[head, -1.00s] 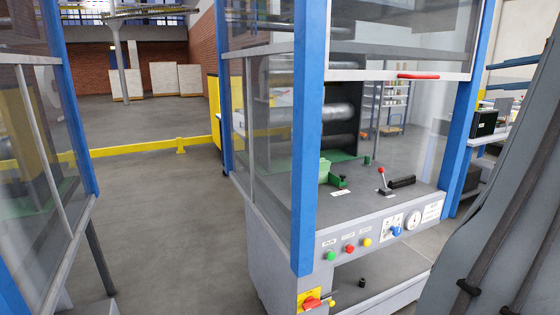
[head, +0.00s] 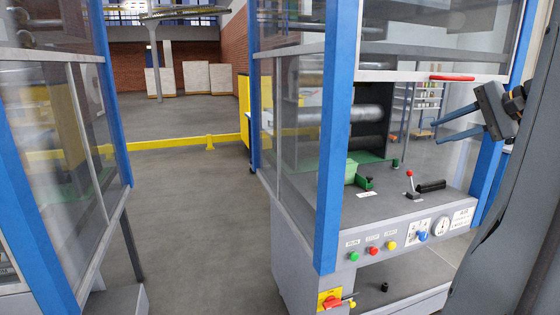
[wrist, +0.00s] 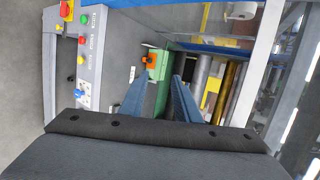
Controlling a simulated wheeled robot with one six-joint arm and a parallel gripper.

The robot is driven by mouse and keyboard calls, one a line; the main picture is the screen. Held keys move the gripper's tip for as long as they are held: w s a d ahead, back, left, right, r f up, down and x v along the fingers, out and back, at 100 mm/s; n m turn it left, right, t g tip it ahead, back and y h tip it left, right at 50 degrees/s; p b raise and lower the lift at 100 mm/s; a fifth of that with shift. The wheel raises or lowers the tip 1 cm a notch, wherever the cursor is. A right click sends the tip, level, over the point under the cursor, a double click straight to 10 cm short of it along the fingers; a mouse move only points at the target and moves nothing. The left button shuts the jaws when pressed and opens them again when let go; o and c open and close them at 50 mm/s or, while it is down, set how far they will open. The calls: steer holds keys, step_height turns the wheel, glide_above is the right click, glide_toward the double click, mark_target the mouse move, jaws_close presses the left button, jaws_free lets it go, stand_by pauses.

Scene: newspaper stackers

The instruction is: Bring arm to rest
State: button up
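My gripper (head: 438,128) is at the right of the head view, its two blue fingers apart with nothing between them. It overlaps the right blue post of the machine in the picture; whether they touch cannot be told. In the wrist view my gripper (wrist: 162,73) also shows its blue fingers spread and empty, with the machine's rollers and green part behind them. My arm covers the right edge of the head view. The task names no other object.
The grey machine (head: 365,240) with blue posts, clear panels and coloured buttons stands close in front. Its red-handled guard (head: 452,78) is raised. Another panelled machine (head: 80,170) stands at the left. Open grey floor (head: 195,220) lies between them, with a yellow barrier (head: 170,142) behind.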

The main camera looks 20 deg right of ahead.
steer(key=w+a+f+n+g, duration=0.1)
steer(key=a+f+n+g, duration=0.1)
steer(key=a+f, duration=0.45)
steer(key=w+a+f+n+g+y, duration=0.1)
steer(key=a+f+g, duration=0.25)
steer(key=a, duration=0.55)
steer(key=w+a+f+n+g, duration=0.1)
steer(key=a+f+n, duration=0.1)
steer(key=a+f, duration=0.5)
steer(key=s+a+f+n+g+h, duration=0.1)
steer(key=s+a+f+n, duration=0.2)
steer(key=a, duration=0.4)
steer(key=s+a+f+n+g+h, duration=0.1)
steer(key=s+a+f+n+g, duration=0.1)
steer(key=s+a+f+n, duration=0.2)
steer(key=s+a+f+n+g+h, duration=0.1)
steer(key=s+a+f+n, duration=0.3)
steer(key=a, duration=0.6)
steer(key=s+h, duration=0.1)
steer(key=s, duration=0.1)
steer(key=shift+s+a+f, duration=0.25)
steer(key=shift+s, duration=0.15)
